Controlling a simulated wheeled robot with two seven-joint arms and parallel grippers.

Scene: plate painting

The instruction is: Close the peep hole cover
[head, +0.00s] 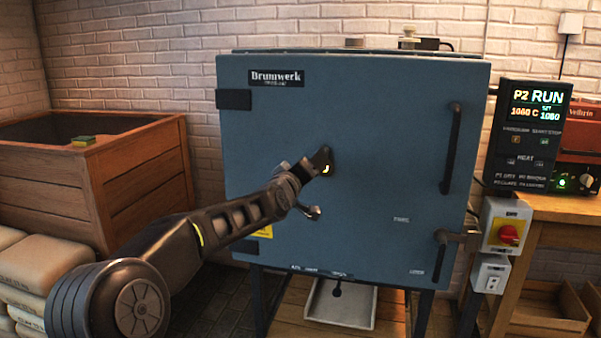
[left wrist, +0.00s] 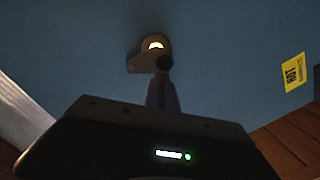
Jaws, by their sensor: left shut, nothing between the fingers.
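The peep hole (left wrist: 155,42) is in the blue kiln door and glows yellow-white; part of the glow also shows in the head view (head: 327,169). In the left wrist view the cover (left wrist: 139,63) is a dull plate low against the hole, with a dark round knob (left wrist: 164,62) at its right. The upper part of the glow is uncovered. My left gripper (head: 323,160) is at the door by the hole. Its narrow shut fingers (left wrist: 163,90) reach up to just below the knob, holding nothing. Whether they touch it I cannot tell. My right gripper is not in view.
The kiln door (head: 370,130) has a long vertical handle (head: 451,148) at right and a latch (head: 458,237) below. A control panel (head: 530,135) and a red-knob switch (head: 507,234) stand at right. A wooden crate (head: 100,190) and sacks (head: 40,262) are at left.

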